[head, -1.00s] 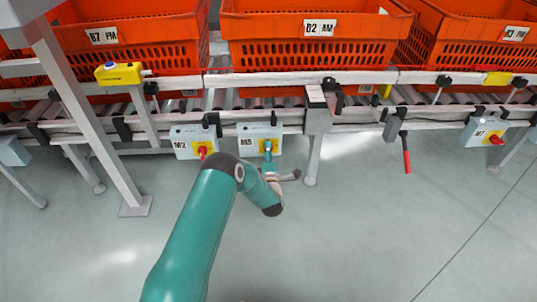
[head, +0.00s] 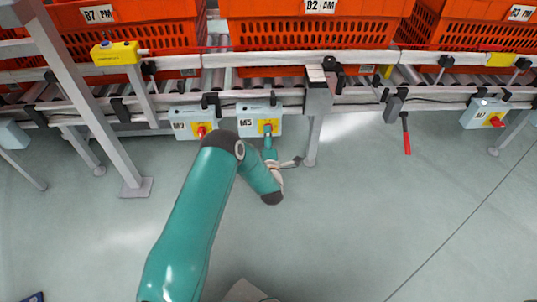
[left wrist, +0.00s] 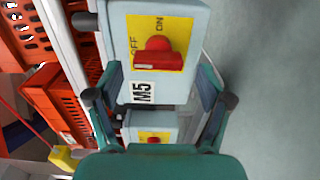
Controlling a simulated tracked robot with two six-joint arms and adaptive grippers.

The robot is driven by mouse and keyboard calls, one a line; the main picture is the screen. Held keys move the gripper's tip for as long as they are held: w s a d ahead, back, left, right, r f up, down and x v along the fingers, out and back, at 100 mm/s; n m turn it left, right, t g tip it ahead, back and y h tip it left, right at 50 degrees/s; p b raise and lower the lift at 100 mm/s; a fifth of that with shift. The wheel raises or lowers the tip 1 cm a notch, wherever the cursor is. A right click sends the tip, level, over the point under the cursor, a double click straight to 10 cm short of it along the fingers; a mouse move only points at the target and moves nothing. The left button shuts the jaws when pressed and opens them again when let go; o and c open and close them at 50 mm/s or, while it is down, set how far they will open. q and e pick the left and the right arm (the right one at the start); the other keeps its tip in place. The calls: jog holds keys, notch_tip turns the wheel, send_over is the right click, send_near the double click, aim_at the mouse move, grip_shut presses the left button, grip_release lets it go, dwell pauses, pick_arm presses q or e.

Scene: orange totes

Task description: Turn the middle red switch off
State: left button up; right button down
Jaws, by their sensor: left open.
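The middle switch box, labelled M5 (head: 246,120), hangs under the conveyor rail. Its red switch (left wrist: 158,55) sits on a yellow plate with ON and OFF marks, and also shows in the head view (head: 267,127). My left gripper (left wrist: 160,78) is open, its fingers on either side of the M5 box's lower part in the left wrist picture, with nothing held. In the head view my left gripper (head: 270,153) is just below the M5 switch. I cannot tell whether the fingers touch the box. My right gripper is not in view.
Another switch box (head: 186,124) with a red switch is close on the left, and a further one (head: 484,115) is far right. A grey rail post (head: 316,100) stands right of M5. Orange totes (head: 310,35) line the conveyor. The floor in front is clear.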

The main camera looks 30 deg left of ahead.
pick_arm(q)
jog(key=v, duration=0.9)
jog(key=shift+s, duration=0.1)
